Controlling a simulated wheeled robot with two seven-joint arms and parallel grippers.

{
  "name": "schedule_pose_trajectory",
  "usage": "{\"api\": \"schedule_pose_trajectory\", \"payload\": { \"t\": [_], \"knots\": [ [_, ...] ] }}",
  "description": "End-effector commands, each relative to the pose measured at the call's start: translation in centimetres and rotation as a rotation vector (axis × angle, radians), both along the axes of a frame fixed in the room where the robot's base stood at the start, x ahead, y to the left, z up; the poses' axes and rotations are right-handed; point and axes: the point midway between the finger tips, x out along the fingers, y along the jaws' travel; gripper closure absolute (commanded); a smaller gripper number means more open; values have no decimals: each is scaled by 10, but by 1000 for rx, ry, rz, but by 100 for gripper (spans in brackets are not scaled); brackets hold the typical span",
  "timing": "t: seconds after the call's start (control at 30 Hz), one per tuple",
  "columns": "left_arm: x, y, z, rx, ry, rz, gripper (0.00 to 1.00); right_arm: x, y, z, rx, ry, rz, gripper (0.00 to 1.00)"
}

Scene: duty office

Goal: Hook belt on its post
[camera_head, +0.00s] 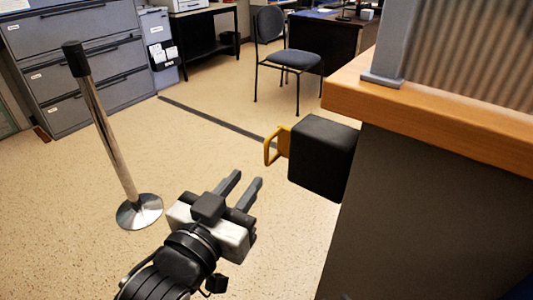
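A chrome post (108,133) with a black top stands upright on a round base at the left. A black belt housing (322,157) sits at the side of the counter on the right. A yellow belt end, shaped like a loop handle (272,146), sticks out from the housing's left face; no belt strap shows stretched out. My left gripper (246,186) is open and empty, with a gap between its two grey fingers. It is below and left of the yellow loop, apart from it, between post and counter. My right gripper is not in view.
The counter with a wooden top (450,120) takes up the right side. A grey drawer cabinet (75,65) stands behind the post. A dark chair (287,55) and a desk are at the back. The speckled floor between post and counter is clear.

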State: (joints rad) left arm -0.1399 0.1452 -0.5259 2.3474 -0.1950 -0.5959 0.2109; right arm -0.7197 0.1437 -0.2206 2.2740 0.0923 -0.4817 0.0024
Motion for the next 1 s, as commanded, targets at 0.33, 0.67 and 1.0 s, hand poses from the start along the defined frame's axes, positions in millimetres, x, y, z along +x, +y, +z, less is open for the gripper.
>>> {"api": "schedule_pose_trajectory", "payload": {
  "t": [0.33, 0.67, 1.0],
  "knots": [
    [65, -30, 1, -1, 0, 0, 75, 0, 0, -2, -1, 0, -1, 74],
    [87, -40, 0, 0, 1, 0, 75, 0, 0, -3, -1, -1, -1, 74],
    [87, -40, -1, 0, 1, 0, 100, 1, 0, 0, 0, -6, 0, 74]
  ]
}}
